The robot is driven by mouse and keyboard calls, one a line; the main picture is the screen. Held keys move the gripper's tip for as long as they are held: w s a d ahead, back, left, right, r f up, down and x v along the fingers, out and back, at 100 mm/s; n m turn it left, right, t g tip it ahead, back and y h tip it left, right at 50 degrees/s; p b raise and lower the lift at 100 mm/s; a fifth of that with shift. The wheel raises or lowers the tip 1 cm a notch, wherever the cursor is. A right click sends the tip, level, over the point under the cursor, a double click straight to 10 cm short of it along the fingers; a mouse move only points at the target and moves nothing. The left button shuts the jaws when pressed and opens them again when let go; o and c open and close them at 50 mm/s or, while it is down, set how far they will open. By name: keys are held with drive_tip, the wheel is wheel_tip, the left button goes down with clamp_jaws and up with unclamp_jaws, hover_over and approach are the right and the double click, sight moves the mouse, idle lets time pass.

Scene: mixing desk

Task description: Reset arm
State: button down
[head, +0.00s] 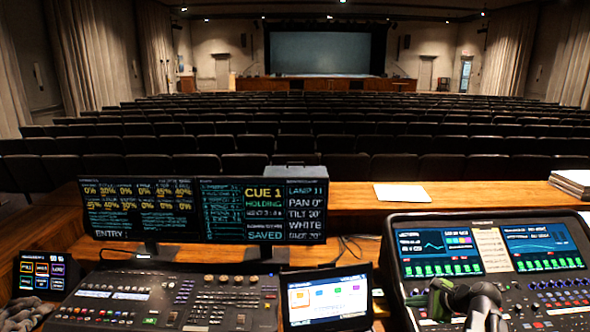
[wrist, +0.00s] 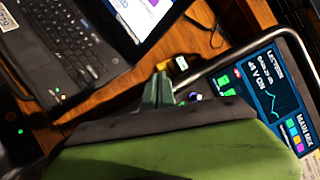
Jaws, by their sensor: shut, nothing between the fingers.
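My gripper (head: 438,292) hangs over the left part of the right-hand mixing console (head: 552,298) in the head view. In the wrist view my gripper (wrist: 160,76) shows its narrow fingers together, with nothing seen between them. The fingers point toward the frame edge of the console's screen (wrist: 268,95). I cannot tell whether they touch the console. The green body of my gripper hides much of the lower wrist view.
A laptop (head: 327,298) stands left of my gripper. A lighting desk (head: 165,300) with two monitors (head: 265,210) fills the left. White paper (head: 402,193) and a stack of papers (head: 572,181) lie on the wooden ledge (head: 350,198). Seat rows lie beyond.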

drive_tip(key=s+a+f+n+g, duration=0.1)
drive_tip(key=a+f+n+g, duration=0.3)
drive_tip(key=a, duration=0.8)
drive_tip(key=a+f+n+g, duration=0.1)
drive_tip(key=a+n, duration=0.4)
drive_tip(key=a, duration=0.8)
drive_tip(key=s+a+f+n+g+h, duration=0.2)
drive_tip(key=s+a+n, duration=0.2)
drive_tip(key=a+n, duration=0.1)
drive_tip(key=s+d+n+h, duration=0.1)
drive_tip(key=s+d+n+g+h, duration=0.1)
drive_tip(key=d+n, duration=0.1)
drive_tip(key=s+d+f+n, duration=0.1)
drive_tip(key=s+d+n, duration=0.1)
drive_tip(key=shift+s+d+h, duration=0.1)
drive_tip(key=shift+d+h, duration=0.05)
drive_tip(key=shift+h, duration=0.25)
drive_tip(key=shift+s+d+n+g, duration=0.2)
drive_tip(key=shift+d+n+g, duration=0.1)
drive_tip(key=shift+n, duration=0.5)
drive_tip(key=shift+d+f, duration=0.1)
